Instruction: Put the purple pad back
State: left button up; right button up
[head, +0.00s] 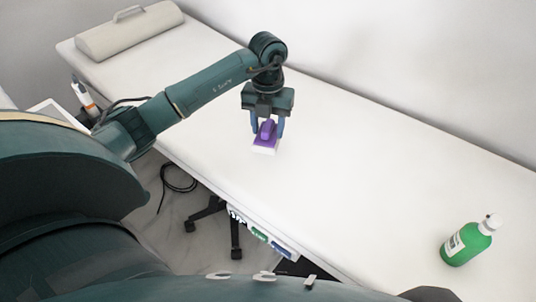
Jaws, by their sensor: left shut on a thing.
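The purple pad (266,135) is a small block with a purple grip on top and a white lower layer. It is between the fingers of my left gripper (267,128), which points down over the middle of the white couch (340,155). The gripper is shut on the pad. I cannot tell whether the pad's white underside touches the couch top or is slightly above it. My right gripper is not in view.
A green bottle (467,243) with a white cap stands on the couch at the right. A beige bolster (130,30) lies at the far left end. An orange-and-white bottle (85,98) stands beside the couch at left. The couch between is clear.

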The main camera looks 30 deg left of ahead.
aim_at(268, 125)
pick_arm(q)
notch_tip(268, 125, down, 8)
jog(key=shift+r, duration=0.2)
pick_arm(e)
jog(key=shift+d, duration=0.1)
pick_arm(q)
jog(key=shift+f+b, duration=0.15)
jog(key=shift+b, duration=0.15)
jog(key=o, duration=0.9)
jog(key=shift+o, duration=0.2)
notch_tip(268, 125, up, 12)
jog(key=shift+r+p, duration=0.2)
jog(key=shift+p, duration=0.25)
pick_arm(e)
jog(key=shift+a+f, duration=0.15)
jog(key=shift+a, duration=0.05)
